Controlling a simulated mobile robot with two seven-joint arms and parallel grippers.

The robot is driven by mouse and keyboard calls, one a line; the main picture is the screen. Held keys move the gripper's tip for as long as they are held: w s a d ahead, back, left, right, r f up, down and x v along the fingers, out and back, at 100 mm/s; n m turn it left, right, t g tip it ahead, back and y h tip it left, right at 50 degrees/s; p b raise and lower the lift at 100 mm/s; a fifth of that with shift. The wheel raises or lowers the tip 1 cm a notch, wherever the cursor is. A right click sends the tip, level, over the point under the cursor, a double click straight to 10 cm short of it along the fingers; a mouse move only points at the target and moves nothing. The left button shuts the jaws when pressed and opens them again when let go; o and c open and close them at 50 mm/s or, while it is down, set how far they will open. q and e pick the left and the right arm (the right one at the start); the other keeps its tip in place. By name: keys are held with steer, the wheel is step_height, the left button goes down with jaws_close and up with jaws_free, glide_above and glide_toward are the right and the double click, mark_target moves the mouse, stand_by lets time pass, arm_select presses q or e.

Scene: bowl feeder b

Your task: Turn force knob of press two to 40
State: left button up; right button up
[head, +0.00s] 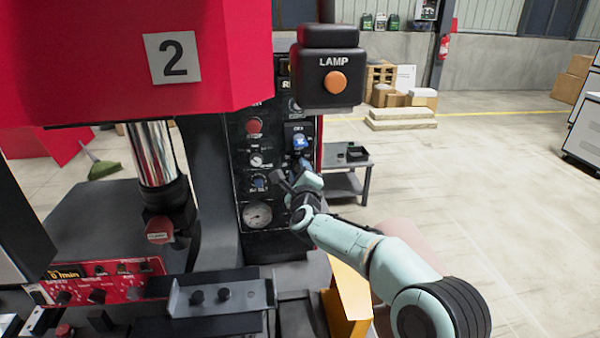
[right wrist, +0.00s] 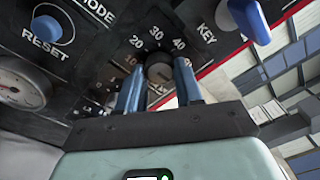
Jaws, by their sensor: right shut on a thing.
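Press two is the red machine (head: 100,60) with a "2" plate at the upper left of the head view. Its dark control panel (head: 262,180) stands at the middle. My right gripper (right wrist: 158,76) is shut on the dark round force knob (right wrist: 158,68), one blue finger on each side. The dial around it shows 10, 20, 30 and 40; the knob's exact setting is too small to read. In the head view my right gripper (head: 284,182) is at the panel's right side, and the knob is hidden. My left gripper is not in view.
A blue key handle (right wrist: 250,20) sticks out right of the dial, and a blue reset button (right wrist: 46,28) and a gauge (right wrist: 22,82) are left. The lamp box (head: 328,80) hangs above my right gripper.

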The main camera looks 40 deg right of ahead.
steer(key=n, duration=0.9)
steer(key=n+t, duration=0.1)
steer(key=n, duration=0.7)
steer(key=shift+n+y, duration=0.3)
steer(key=shift+n, duration=0.1)
stand_by(0.4)
steer(key=o, duration=1)
steer(key=shift+o, duration=0.2)
